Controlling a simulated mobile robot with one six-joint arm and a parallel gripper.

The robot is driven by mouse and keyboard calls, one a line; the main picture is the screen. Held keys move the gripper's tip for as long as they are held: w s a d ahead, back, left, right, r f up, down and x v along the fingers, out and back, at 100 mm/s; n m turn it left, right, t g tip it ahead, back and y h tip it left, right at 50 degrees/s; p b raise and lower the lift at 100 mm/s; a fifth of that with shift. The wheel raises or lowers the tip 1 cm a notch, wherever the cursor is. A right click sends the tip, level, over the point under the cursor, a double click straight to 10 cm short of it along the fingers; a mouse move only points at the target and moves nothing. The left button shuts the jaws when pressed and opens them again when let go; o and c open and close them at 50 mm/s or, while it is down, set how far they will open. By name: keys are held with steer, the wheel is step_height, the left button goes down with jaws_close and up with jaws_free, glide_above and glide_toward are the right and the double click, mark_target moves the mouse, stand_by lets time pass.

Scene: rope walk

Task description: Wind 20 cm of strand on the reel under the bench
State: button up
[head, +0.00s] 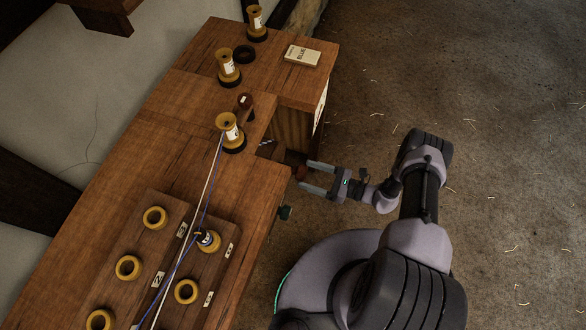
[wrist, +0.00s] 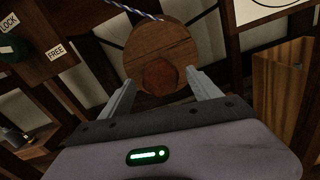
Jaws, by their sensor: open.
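The reel (wrist: 158,42) shows in the wrist view as a round wooden disc with a reddish-brown knob (wrist: 161,76) on its lower part. Blue-and-white strand (wrist: 138,10) runs to the disc's top edge. In the head view the reel is mostly hidden under the bench (head: 160,150); a bit of strand (head: 266,142) shows in the gap. My gripper (head: 307,178) is open at the bench's right side. In the wrist view its fingers (wrist: 158,82) stand to either side of the knob, with gaps showing; I cannot tell how deep the knob sits between them.
LOCK and FREE labels (wrist: 56,52) and a dark green knob (wrist: 12,48) are left of the reel in the wrist view. Bobbins (head: 229,130), a peg board (head: 185,250) and a small box (head: 302,55) are on the bench. The floor (head: 480,130) to the right is open.

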mark_target(293, 170)
steer(key=x, duration=0.6)
steer(key=shift+a+b, duration=0.1)
steer(key=shift+b, duration=0.3)
steer(key=shift+c, duration=0.2)
steer(key=c, duration=1.3)
